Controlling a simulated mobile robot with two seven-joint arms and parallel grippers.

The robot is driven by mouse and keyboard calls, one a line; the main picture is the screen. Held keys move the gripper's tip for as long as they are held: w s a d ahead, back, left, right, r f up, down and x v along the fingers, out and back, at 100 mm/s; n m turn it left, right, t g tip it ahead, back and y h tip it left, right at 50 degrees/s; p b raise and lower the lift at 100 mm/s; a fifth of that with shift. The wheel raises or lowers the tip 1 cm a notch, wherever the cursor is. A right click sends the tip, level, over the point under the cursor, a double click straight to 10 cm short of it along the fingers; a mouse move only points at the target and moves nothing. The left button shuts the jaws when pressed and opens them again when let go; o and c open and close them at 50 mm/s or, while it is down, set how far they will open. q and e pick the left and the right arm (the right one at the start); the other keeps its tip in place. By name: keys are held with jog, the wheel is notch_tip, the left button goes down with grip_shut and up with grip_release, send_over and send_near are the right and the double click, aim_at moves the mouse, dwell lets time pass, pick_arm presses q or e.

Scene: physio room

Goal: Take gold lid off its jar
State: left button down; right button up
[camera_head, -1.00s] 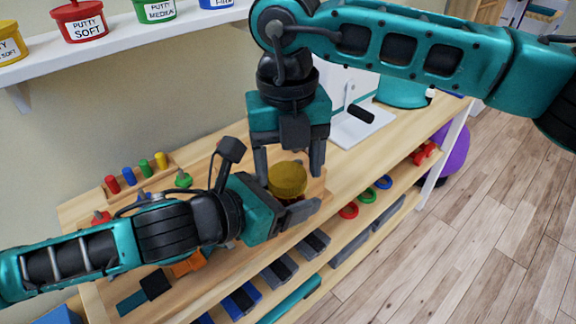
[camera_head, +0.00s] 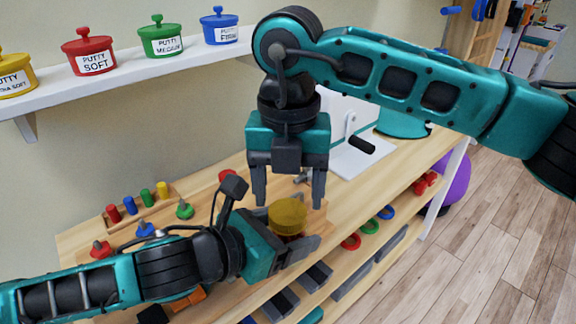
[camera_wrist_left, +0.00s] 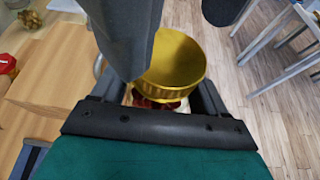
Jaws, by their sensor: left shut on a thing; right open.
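A gold lid (camera_head: 287,213) sits on a small jar whose dark red part (camera_head: 291,238) shows just below it; most of the jar is hidden by fingers. My left gripper (camera_head: 284,241) is shut around the jar beneath the lid, from the lower left. In the left wrist view the lid (camera_wrist_left: 174,62) stands beyond the palm, with the dark red part of the jar (camera_wrist_left: 155,102) under it. My right gripper (camera_head: 288,200) points down above the lid, open, its two fingers at either side. I cannot tell whether they touch it. Its grey finger hides part of the lid in the wrist view.
The wooden bench top (camera_head: 222,178) carries a peg rack (camera_head: 140,205) at left and a white board with a black handle (camera_head: 361,146) behind my right gripper. Putty tubs (camera_head: 90,52) line the wall shelf. Coloured rings (camera_head: 368,226) lie on the lower shelf.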

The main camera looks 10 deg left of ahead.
aim_at(288, 234)
jog(key=shift+f, duration=1.4)
jog(key=shift+c, duration=0.3)
jog(key=c, duration=0.8)
jog(key=n, duration=0.4)
jog(key=shift+w+d, duration=0.1)
jog(key=shift+c, duration=0.2)
jog(key=n, duration=0.9)
jog(key=shift+n, duration=0.4)
jog(key=n, duration=0.5)
jog(key=shift+w, duration=0.1)
jog(key=shift+r, duration=0.15)
